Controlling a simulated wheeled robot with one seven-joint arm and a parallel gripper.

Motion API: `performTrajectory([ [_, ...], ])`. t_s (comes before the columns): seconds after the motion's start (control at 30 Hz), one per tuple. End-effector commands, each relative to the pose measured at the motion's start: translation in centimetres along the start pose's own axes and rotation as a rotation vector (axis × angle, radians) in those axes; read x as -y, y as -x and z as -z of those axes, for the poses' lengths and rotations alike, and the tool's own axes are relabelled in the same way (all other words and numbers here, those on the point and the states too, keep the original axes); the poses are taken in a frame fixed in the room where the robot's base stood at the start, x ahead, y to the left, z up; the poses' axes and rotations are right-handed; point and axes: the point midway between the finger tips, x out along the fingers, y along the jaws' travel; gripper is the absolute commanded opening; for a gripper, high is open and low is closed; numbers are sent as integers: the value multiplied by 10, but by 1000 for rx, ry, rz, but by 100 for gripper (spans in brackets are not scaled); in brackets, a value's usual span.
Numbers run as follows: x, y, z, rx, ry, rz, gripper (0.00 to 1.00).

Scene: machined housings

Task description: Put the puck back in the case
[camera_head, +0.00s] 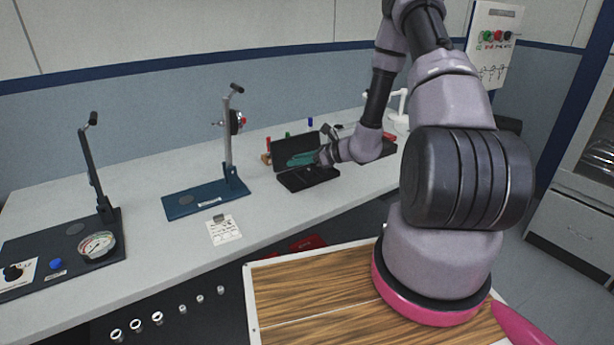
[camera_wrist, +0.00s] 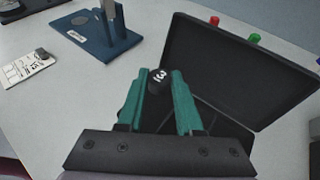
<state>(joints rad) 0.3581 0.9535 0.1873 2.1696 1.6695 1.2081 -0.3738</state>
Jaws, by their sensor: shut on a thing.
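A dark case (camera_head: 296,163) lies open on the bench, its lid standing up at the back; its lid (camera_wrist: 233,68) also shows in the wrist view. My gripper (camera_head: 312,160), with green fingers, is over the case in the head view. In the wrist view my gripper (camera_wrist: 160,88) is shut on a small black puck (camera_wrist: 158,77) with white marking on its top. The puck is between the fingertips, in front of the open lid. The case's inside is mostly hidden behind the gripper, and I cannot tell whether the puck touches it.
A blue lever press (camera_head: 207,197) stands left of the case, and a second press with a gauge (camera_head: 97,245) farther left. A tagged card (camera_head: 224,229) lies at the bench front. Small red and green items (camera_wrist: 254,38) stand behind the lid.

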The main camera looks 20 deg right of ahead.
Motion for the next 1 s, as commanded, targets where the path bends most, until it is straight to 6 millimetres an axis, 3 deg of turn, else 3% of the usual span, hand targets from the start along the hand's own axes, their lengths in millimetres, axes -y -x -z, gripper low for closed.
performTrajectory([
  [0.43,0,-21,52,0,-1,2,0],
  [0.87,0,-24,58,0,1,1,0],
  [0.9,0,-24,58,0,1,1,46],
  [1.0,0,-24,58,0,1,1,47],
])
